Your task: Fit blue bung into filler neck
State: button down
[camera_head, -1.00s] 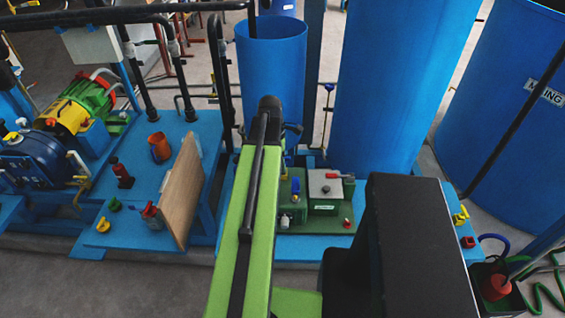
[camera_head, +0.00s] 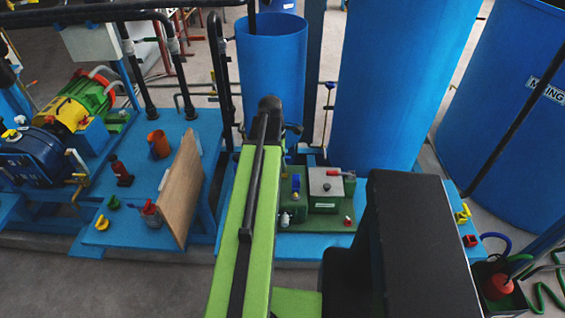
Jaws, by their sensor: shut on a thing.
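My green and black arm reaches forward from the bottom of the picture. The dark joint (camera_head: 270,104) at its far end stands in front of the open blue drum. My gripper does not show; the arm hides it, along with anything in it. I cannot make out the blue bung or a filler neck. A green unit (camera_head: 325,208) with a grey-topped box (camera_head: 326,186) and a red handle stands just right of the arm. A small blue-handled fitting (camera_head: 295,181) stands at its left, close to the arm.
Large blue tanks (camera_head: 395,90) stand behind. A red float-like thing (camera_head: 499,283) sits in a dark box at right. Grey floor lies clear at front left.

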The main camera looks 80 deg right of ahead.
jog(key=shift+f, duration=0.3)
jog(key=c, duration=0.9)
grip_release()
jog(key=shift+c, duration=0.2)
notch_tip(320, 180, up, 17)
jog(key=w+p, duration=0.2)
jog(key=p, duration=1.5)
jog(key=shift+w+a+r, duration=0.15)
jog(key=shift+w, duration=0.15)
